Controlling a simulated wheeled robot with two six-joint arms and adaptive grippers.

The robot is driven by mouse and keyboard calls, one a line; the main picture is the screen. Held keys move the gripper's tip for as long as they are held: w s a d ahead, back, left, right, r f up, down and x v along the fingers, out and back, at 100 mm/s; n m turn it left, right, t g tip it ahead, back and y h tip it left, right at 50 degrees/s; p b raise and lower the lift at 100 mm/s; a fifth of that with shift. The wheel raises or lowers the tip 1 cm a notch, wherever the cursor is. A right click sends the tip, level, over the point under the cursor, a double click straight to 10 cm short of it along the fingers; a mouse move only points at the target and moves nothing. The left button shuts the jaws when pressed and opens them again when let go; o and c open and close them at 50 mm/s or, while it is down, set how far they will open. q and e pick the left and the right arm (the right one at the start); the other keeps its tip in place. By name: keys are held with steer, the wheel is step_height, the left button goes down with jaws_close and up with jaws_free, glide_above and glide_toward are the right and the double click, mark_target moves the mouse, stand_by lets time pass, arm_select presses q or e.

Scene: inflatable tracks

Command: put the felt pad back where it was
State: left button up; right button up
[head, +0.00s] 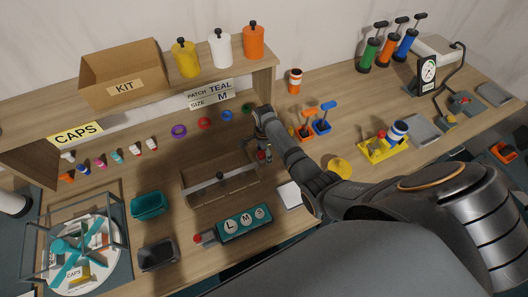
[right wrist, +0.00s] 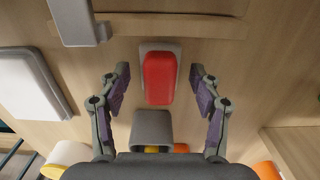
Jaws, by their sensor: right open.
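I cannot tell for sure which thing is the felt pad. A pale flat square pad (head: 289,196) lies on the bench right of the wooden tray (head: 190,201); a pale slab also shows at the left of the right wrist view (right wrist: 30,85). My right gripper (head: 264,150) is over the tray's right end, partly hidden by its own arm. In the right wrist view its fingers (right wrist: 160,88) are apart, with a rounded red piece (right wrist: 160,77) on a pale grey base between and beyond them. I see no contact. A grey block (right wrist: 152,129) shows nearer the palm. My left gripper is not in view.
The teal L-M-S box (head: 243,224) stands in front of the tray. Orange and blue tools (head: 322,120) stand right of my gripper, near a yellow tray (head: 385,150). The shelf with bottles (head: 221,48) is behind. A caged turntable (head: 82,250) is at the left.

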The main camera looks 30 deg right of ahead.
step_height(320, 180, up, 12)
steer(key=b, duration=0.1)
steer(key=shift+r, duration=0.1)
stand_by(0.5)
